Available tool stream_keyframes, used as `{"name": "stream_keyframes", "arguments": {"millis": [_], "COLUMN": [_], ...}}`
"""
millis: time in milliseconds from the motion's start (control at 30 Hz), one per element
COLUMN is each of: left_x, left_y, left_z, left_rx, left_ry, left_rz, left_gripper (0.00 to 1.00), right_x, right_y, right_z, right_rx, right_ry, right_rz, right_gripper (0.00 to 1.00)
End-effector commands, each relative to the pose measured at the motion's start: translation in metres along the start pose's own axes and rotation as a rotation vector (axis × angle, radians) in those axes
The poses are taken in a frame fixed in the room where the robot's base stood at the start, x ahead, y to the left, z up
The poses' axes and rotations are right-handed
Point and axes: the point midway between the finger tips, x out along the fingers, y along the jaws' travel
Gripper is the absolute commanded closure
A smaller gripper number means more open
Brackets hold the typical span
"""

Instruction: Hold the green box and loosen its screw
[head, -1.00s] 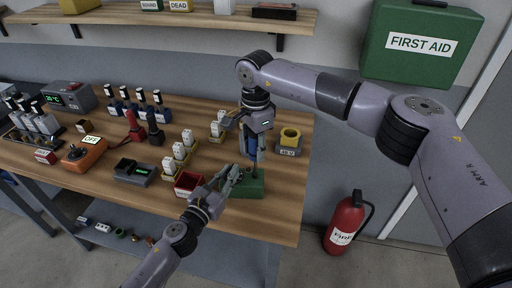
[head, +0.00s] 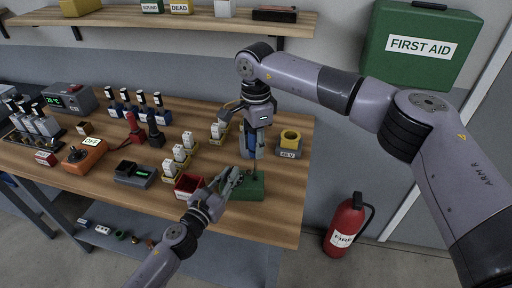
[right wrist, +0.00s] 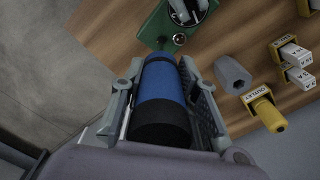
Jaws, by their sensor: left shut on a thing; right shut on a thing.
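The green box (head: 250,189) sits near the table's front edge. My left gripper (head: 233,180) is shut on its left part, and the hold itself is partly hidden. My right gripper (head: 251,153) is above and behind the box, shut on a blue and black tool (right wrist: 162,95). The tool's handle lies between the fingers in the right wrist view, and its far tip is hidden. My left gripper also shows there (right wrist: 186,10).
A red bin (head: 187,186) is left of the box. White-topped blocks (head: 180,155) stand behind it. A grey hexagonal piece (right wrist: 232,75) and yellow outlet block (right wrist: 264,108) are beside the tool.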

Motion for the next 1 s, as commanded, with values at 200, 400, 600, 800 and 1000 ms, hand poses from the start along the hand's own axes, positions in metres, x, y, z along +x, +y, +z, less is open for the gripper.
{"name": "stream_keyframes", "arguments": {"millis": [200,400,600,800,1000], "left_x": [0.000,0.000,0.000,0.000,0.000], "left_y": [0.000,0.000,0.000,0.000,0.000], "left_z": [0.000,0.000,0.000,0.000,0.000], "left_rx": [0.002,0.002,0.002,0.002,0.002], "left_ry": [0.001,0.001,0.001,0.001,0.000], "left_rz": [0.000,0.000,0.000,-0.001,-0.001], "left_gripper": [1.00,1.00,1.00,1.00,1.00], "right_x": [-0.001,-0.008,-0.030,-0.050,-0.051], "right_y": [0.000,-0.001,-0.001,0.000,0.000], "right_z": [0.000,-0.001,-0.001,0.000,0.000], "right_rx": [0.000,0.001,0.000,0.001,0.001], "right_ry": [0.000,0.001,0.002,0.001,0.001], "right_rz": [-0.001,-0.002,-0.003,-0.001,0.000], "right_gripper": [1.00,1.00,1.00,1.00,1.00]}}
